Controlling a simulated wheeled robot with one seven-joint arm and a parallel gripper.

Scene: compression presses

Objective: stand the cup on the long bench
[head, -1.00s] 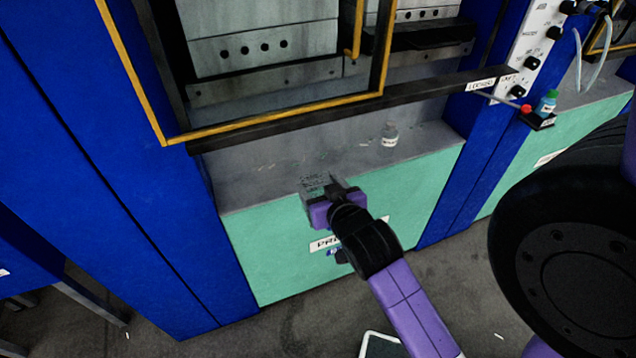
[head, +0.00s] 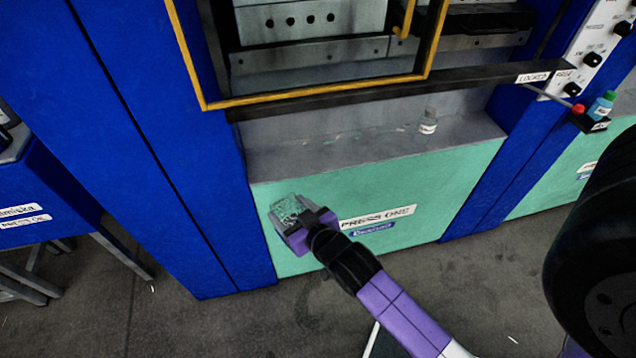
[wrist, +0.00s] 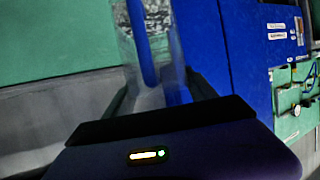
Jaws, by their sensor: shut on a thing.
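My gripper (head: 290,214) is shut on a clear, see-through cup (head: 285,206), held in front of the green panel of press one, below its grey ledge. The cup's outline is hard to make out in the head view. In the wrist view the clear cup (wrist: 157,45) stands between the two fingers, blurred, with blue and green showing through it. No surface shows directly under the cup. I cannot tell for sure which thing is the long bench; a blue bench-like unit (head: 40,190) with white labels stands at the left edge, partly out of view.
Grey stool-like legs (head: 30,265) stand at lower left. Dark floor (head: 200,325) is open in front of the press.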

